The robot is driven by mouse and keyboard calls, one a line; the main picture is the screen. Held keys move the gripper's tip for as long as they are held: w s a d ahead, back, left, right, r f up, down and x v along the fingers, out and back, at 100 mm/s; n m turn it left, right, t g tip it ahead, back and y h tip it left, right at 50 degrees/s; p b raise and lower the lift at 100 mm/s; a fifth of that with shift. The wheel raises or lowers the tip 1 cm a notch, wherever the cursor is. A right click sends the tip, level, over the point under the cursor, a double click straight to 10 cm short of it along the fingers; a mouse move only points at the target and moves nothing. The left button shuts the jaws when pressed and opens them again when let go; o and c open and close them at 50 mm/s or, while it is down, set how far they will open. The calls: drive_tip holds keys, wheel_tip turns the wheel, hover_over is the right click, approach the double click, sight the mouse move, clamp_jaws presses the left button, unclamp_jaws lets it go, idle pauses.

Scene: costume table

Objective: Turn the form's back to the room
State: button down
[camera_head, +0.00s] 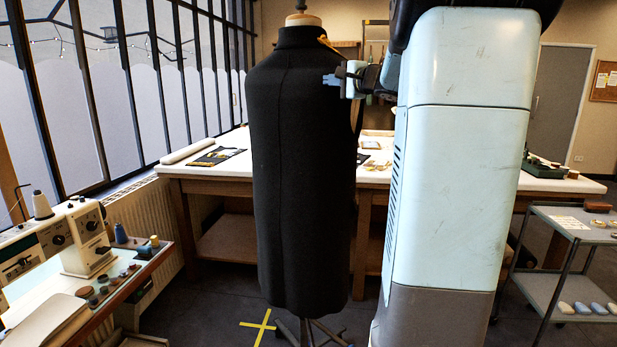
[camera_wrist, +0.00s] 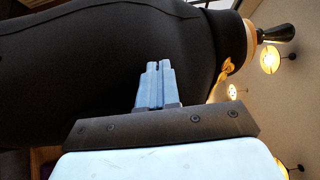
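The dress form (camera_head: 300,170) stands upright on a stand, wearing a black sleeveless garment with a high collar. A vertical seam runs down the side facing me. A small gold piece (camera_head: 325,42) sits at its right shoulder. In the wrist view the black form (camera_wrist: 80,70) lies sideways, with its neck and dark top knob at the right. My gripper (camera_head: 328,80) is at the form's upper right, below the shoulder. Its blue fingers (camera_wrist: 153,66) are together, with only a thin line between them, and no fabric shows there. Whether they touch the garment I cannot tell.
A yellow cross (camera_head: 260,325) is taped on the floor by the stand. A long white-topped table (camera_head: 215,170) stands behind the form. A sewing table (camera_head: 125,275) is at left, a grey trolley (camera_head: 575,235) at right. My arm hides part of the middle.

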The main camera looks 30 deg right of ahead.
idle(0.4)
drive_tip(key=shift+w+d+n+g+y, duration=0.25)
drive_tip(key=shift+d+n+y, duration=0.25)
drive_tip(key=shift+d+y, duration=0.4)
drive_tip(key=shift+w+d+n+g+y, duration=0.25)
drive_tip(key=shift+d+n+y, duration=0.3)
drive_tip(key=shift+d, duration=0.5)
drive_tip(key=shift+w+d+n+g+y, duration=0.15)
drive_tip(key=shift+d+n+g+y, duration=0.25)
drive_tip(key=shift+d+y, duration=0.5)
drive_tip(key=shift+r, duration=0.1)
drive_tip(key=shift+w+d+n+g+y, duration=0.3)
drive_tip(key=shift+w+d+n+y, duration=0.15)
drive_tip(key=shift+d, duration=0.5)
drive_tip(key=shift+w+d+n+g+y, duration=0.3)
drive_tip(key=shift+w+d+y, duration=0.15)
drive_tip(key=shift+d, duration=0.55)
drive_tip(key=shift+w+d+n+g+y, duration=0.35)
drive_tip(key=shift+w+d, duration=0.2)
drive_tip(key=shift+d, duration=0.4)
drive_tip(key=shift+w+d, duration=2.1)
drive_tip(key=shift+d, duration=0.3)
